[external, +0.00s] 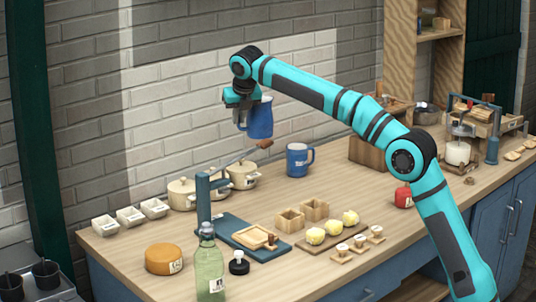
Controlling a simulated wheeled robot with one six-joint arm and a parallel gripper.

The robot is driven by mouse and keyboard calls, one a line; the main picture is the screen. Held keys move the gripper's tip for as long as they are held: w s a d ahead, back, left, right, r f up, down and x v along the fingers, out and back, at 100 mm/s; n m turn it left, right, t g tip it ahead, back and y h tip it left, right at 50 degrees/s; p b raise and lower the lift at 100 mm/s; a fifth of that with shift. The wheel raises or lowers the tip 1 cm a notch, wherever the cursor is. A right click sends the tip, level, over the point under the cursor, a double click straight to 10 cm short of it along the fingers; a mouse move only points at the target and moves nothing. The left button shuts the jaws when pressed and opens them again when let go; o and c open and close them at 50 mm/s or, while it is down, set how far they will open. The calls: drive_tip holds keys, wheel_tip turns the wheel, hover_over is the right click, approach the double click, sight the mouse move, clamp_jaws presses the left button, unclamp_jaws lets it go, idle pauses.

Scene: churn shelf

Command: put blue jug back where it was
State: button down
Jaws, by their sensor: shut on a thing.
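My gripper (242,108) is at the left end of my arm, high above the back of the counter. It is shut on a blue jug (261,119) and holds it in the air in front of the brick wall. The jug looks slightly tilted, and my gripper hides its left part. A second blue jug (298,161), with a pale label and a handle on its right, stands upright on the counter (345,203) below and to the right.
Cream lidded pots (242,176) stand below my gripper, beside a blue upright stand (204,200). White labelled dishes (131,216) line the back left. A green bottle (208,265) stands in front. Small wooden boxes (314,210) and a red container (403,197) are further right.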

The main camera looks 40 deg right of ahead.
drive_tip(key=shift+d, duration=0.1)
drive_tip(key=s+d+f+m+h, duration=0.1)
drive_tip(key=s+d+f, duration=0.2)
drive_tip(key=s+d, duration=0.6)
drive_tip(key=s+d+f+m, duration=0.2)
drive_tip(key=s+d+f, duration=0.2)
drive_tip(key=s+d, duration=0.55)
drive_tip(key=shift+s+a+f, duration=0.35)
drive_tip(key=shift+a+f, duration=0.05)
drive_tip(key=shift+f, duration=1.2)
drive_tip(key=shift+s+a+f, duration=0.4)
drive_tip(key=shift+a+f, duration=0.05)
drive_tip(key=shift+f, duration=1.15)
drive_tip(key=shift+s+a+f, duration=0.35)
drive_tip(key=shift+a+f, duration=0.05)
drive_tip(key=shift+f, duration=1.2)
drive_tip(key=shift+f, duration=0.1)
drive_tip(key=c, duration=1.5)
unclamp_jaws()
drive_tip(key=v, duration=1.2)
drive_tip(key=shift+w+r, duration=0.2)
